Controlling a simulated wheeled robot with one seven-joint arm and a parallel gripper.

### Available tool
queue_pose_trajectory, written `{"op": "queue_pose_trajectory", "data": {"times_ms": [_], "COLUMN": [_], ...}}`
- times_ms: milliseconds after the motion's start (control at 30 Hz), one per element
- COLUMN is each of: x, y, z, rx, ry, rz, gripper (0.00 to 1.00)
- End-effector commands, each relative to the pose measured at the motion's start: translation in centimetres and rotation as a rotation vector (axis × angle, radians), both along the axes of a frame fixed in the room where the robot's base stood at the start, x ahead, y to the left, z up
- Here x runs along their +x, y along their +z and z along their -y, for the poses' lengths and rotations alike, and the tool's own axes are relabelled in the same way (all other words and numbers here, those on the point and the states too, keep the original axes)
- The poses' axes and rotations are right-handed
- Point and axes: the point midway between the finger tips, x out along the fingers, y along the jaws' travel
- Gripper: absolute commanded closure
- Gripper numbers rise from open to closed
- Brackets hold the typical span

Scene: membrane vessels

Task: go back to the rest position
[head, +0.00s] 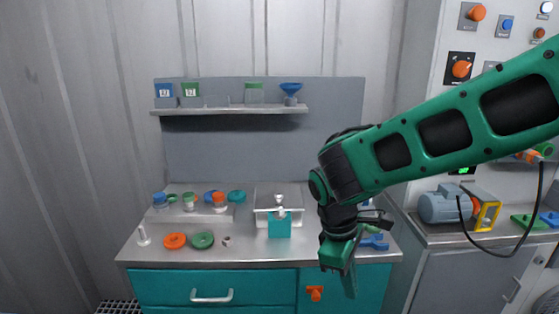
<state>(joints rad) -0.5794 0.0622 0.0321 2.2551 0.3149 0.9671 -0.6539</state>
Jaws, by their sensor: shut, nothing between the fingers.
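My gripper (342,268) hangs at the end of my green and black arm, which reaches in from the right side of the head view. Its fingers point down, over the right front part of the steel-topped workbench (215,250). The fingers look closed and hold nothing. My gripper and wrist hide part of the bench top and the teal front behind them.
Small lidded vessels (189,202), an orange ring (174,241), a green ring (203,240) and a steel device with a teal block (279,226) stand on the bench. A shelf (230,110) hangs behind. A motor (440,206) stands on the right counter. A drawer handle (212,299) sticks out in front.

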Motion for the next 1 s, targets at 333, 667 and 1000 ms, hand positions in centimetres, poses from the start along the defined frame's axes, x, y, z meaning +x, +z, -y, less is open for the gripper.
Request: {"op": "queue_pose_trajectory", "data": {"times_ms": [333,667,1000], "x": [-4.4,-13.2,-16.8], "y": [3.7,4.7,4.5], "z": [15.8,24.1,25.6], "rx": [0.059,0.123,0.154], "ry": [-0.706,-1.334,-1.572], "rz": [0.107,0.186,0.213], "gripper": [1.00,1.00,1.00]}}
